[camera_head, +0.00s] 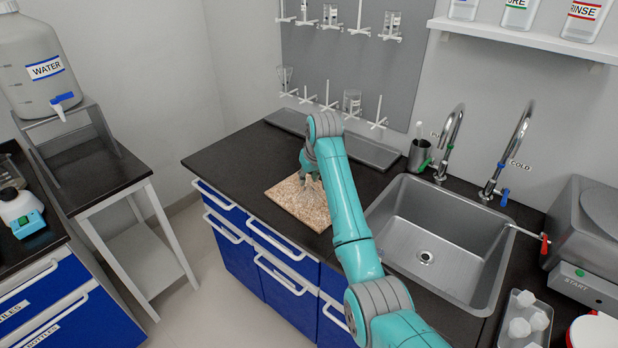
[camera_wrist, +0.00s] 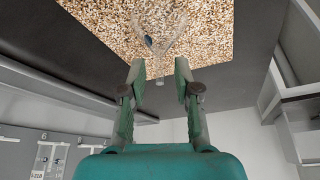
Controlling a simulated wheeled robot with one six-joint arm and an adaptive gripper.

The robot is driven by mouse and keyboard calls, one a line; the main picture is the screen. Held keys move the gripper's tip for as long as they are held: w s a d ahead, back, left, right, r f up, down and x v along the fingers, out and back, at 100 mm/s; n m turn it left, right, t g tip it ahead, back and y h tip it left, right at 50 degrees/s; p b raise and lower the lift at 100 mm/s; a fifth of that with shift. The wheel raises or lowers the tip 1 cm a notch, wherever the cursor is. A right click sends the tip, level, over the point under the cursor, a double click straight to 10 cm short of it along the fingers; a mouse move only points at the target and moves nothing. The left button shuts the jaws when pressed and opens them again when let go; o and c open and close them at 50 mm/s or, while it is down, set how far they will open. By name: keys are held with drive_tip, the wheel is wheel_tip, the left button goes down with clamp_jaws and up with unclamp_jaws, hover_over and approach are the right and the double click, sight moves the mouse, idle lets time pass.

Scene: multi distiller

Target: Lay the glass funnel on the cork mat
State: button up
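The cork mat (camera_head: 287,193) is a speckled tan square on the black counter, left of the sink; it also fills the top of the wrist view (camera_wrist: 100,22). The clear glass funnel (camera_wrist: 162,38) shows against the mat, its wide part away from my gripper and its narrow stem pointing back between the fingers. In the head view it is faint and partly hidden by my gripper (camera_head: 312,178). In the wrist view my gripper (camera_wrist: 160,68) has its fingers apart, with a visible gap on both sides of the stem. I cannot tell whether the funnel's whole length touches the mat.
The steel sink (camera_head: 440,245) with two taps lies to the right. A peg board (camera_head: 350,70) with glassware hangs behind the counter, above a grey drip tray (camera_head: 372,151). A dark cup (camera_head: 419,156) stands by the taps. The counter left of the mat is clear.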

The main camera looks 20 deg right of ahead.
drive_tip(key=v, duration=1.2)
